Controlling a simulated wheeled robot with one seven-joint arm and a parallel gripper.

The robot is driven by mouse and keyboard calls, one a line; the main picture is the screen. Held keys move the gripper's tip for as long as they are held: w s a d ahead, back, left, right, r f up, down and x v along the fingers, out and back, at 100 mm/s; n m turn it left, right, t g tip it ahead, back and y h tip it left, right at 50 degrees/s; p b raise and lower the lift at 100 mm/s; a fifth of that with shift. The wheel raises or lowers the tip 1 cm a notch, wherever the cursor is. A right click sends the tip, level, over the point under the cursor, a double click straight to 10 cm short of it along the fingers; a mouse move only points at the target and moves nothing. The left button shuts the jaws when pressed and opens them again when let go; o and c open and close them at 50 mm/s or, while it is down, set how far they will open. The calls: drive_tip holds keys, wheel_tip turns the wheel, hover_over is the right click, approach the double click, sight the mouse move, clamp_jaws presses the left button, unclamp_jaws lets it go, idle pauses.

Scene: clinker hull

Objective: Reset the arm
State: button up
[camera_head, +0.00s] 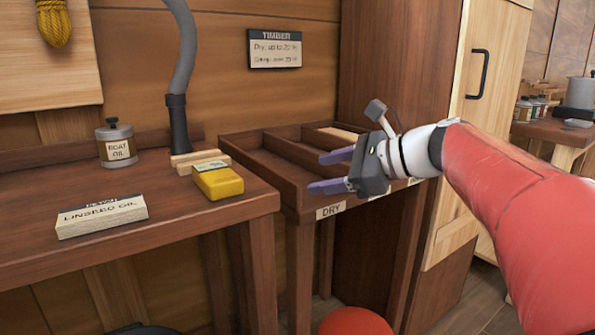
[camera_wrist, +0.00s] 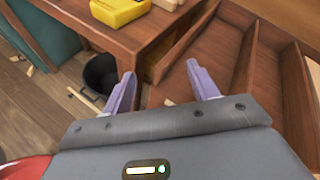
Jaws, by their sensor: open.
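My gripper (camera_head: 328,170) is open and empty, with its two purple fingers apart. In the head view it reaches in from the right and hovers over the wooden compartment tray labelled DRY (camera_head: 330,211). The wrist view shows both fingertips (camera_wrist: 160,82) with nothing between them. My red-sleeved arm stretches from the right edge to the gripper. Part of the tray is hidden behind the gripper.
A tall cabinet (camera_head: 390,75) stands behind. A dark bucket (camera_wrist: 102,73) is on the floor.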

drive_tip(key=s+d+f+n+h, duration=0.3)
drive_tip(key=s+f+n+h, duration=0.1)
drive_tip(key=s+f+n, duration=0.2)
drive_tip(key=s+d+f+n+h+p, duration=0.1)
drive_tip(key=s+d+f+n+h, duration=0.2)
drive_tip(key=s+f+n, duration=0.3)
drive_tip(key=s+d+f+n+h, duration=0.3)
drive_tip(key=s+f+n+h, duration=0.2)
drive_tip(key=s+f, duration=0.5)
drive_tip(key=shift+s+d+n+g, duration=0.4)
drive_tip(key=shift+s+n, duration=0.3)
drive_tip(key=shift+s, duration=0.25)
